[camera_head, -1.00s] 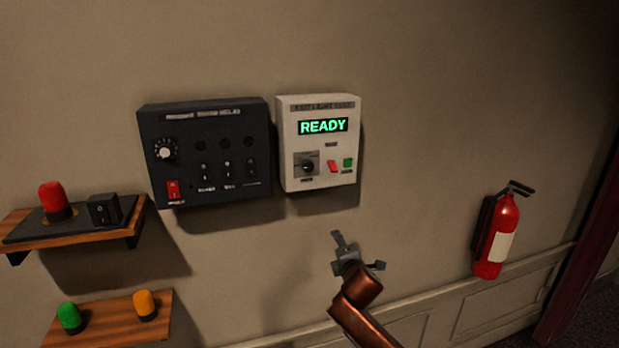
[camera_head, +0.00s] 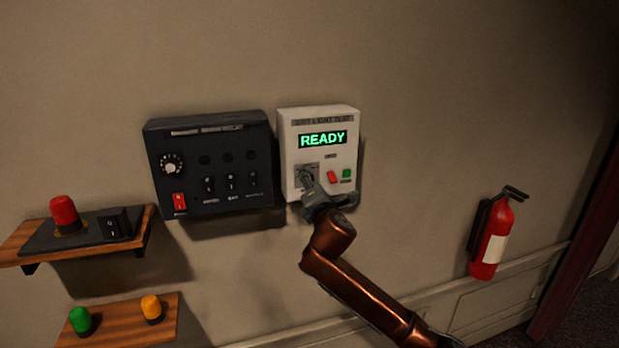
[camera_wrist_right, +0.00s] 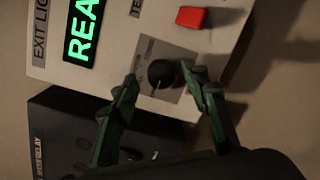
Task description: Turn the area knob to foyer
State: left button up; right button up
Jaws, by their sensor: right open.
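The white exit light test box (camera_head: 318,114) hangs on the wall, its display (camera_head: 322,138) reading READY in green. Its area knob shows as a dark round knob (camera_wrist_right: 161,74) on a grey plate (camera_wrist_right: 150,50) in the right wrist view; in the head view my gripper covers most of it. My right gripper (camera_head: 311,180) is at the lower left of the box. In the right wrist view its open fingers (camera_wrist_right: 158,80) stand on either side of the knob; I cannot tell whether they touch it. The knob's position labels are not readable. My left gripper is not in view.
A red switch (camera_head: 332,176) and a green button (camera_head: 346,174) sit right of the knob. A dark relay panel (camera_head: 225,180) hangs close on the left. Shelves with coloured lamps are at lower left. A fire extinguisher (camera_head: 490,240) hangs at right.

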jog(key=shift+w, duration=0.4)
jog(key=c, duration=1.1)
